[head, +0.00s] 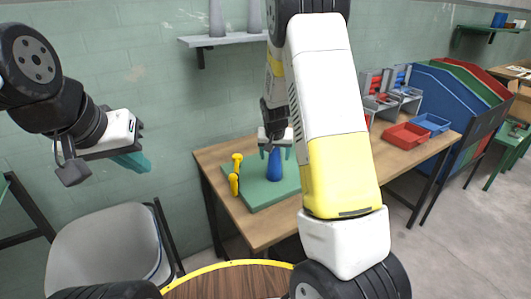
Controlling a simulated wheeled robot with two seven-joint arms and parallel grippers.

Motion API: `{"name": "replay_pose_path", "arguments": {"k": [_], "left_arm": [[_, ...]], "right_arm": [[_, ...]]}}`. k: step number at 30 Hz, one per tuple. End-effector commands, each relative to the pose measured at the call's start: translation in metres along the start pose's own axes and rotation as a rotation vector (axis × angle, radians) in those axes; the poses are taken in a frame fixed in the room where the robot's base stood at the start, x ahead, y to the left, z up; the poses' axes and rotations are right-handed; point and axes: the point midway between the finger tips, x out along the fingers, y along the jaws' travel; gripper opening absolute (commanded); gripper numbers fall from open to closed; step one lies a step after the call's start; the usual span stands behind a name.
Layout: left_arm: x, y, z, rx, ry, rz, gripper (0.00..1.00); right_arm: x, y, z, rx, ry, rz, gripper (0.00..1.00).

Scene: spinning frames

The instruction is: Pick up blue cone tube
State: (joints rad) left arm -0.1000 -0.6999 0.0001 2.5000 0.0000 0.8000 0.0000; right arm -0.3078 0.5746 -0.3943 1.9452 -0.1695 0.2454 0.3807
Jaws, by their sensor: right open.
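The blue cone tube (274,168) stands upright on a green mat (258,193) on the wooden table. My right gripper (275,153) is over the tube, pointing down. Its teal fingers are apart, one on each side of the tube's upper part, and I cannot tell whether they touch it. My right arm hides part of the mat and table. My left gripper (132,163) hangs at the left, away from the table, seen from the side. I cannot tell whether its fingers are apart.
Two yellow pieces (237,158) (233,184) are at the mat's left edge. A red tray (407,135), a blue tray (432,123) and grey racks (380,105) occupy the table's right part. A grey chair (105,245) stands at lower left. A wall shelf (225,40) is behind.

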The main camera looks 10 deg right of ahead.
Motion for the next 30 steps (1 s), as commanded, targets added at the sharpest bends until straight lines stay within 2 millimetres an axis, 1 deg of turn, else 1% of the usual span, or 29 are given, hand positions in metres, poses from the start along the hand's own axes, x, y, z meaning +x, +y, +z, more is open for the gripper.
{"name": "replay_pose_path", "arguments": {"k": [7, 11, 12, 14, 15, 17, 18, 26, 30], "left_arm": [[0.000, 0.000, 0.000, 0.000, 0.000, 0.000, 0.00], [0.000, 0.000, 0.000, 0.000, 0.000, 0.000, 0.00], [0.000, 0.000, 0.000, 0.000, 0.000, 0.000, 0.00], [0.000, 0.000, 0.000, 0.000, 0.000, 0.000, 0.00], [0.000, 0.000, 0.000, 0.000, 0.000, 0.000, 0.00], [0.000, 0.000, 0.000, 0.000, 0.000, 0.000, 0.00], [0.000, 0.000, 0.000, 0.000, 0.000, 0.000, 0.00], [0.000, 0.000, 0.000, 0.000, 0.000, 0.000, 0.00], [0.000, 0.000, 0.000, 0.000, 0.000, 0.000, 0.00]], "right_arm": [[0.001, -0.001, 0.000, -0.001, 0.000, -0.001, 0.68], [0.001, -0.001, 0.000, -0.001, 0.000, -0.001, 0.42], [0.001, -0.001, 0.000, -0.001, 0.000, -0.001, 0.35], [0.001, -0.001, 0.000, -0.001, 0.000, -0.001, 0.23], [0.001, -0.001, 0.000, -0.001, 0.000, -0.001, 0.15], [0.001, -0.001, 0.000, -0.001, 0.000, -0.001, 0.03], [0.001, -0.001, 0.000, -0.001, 0.000, -0.001, 0.00], [-0.001, -0.001, -0.001, -0.001, 0.001, -0.001, 0.00], [-0.008, -0.001, -0.005, -0.001, 0.001, -0.001, 0.00]]}}
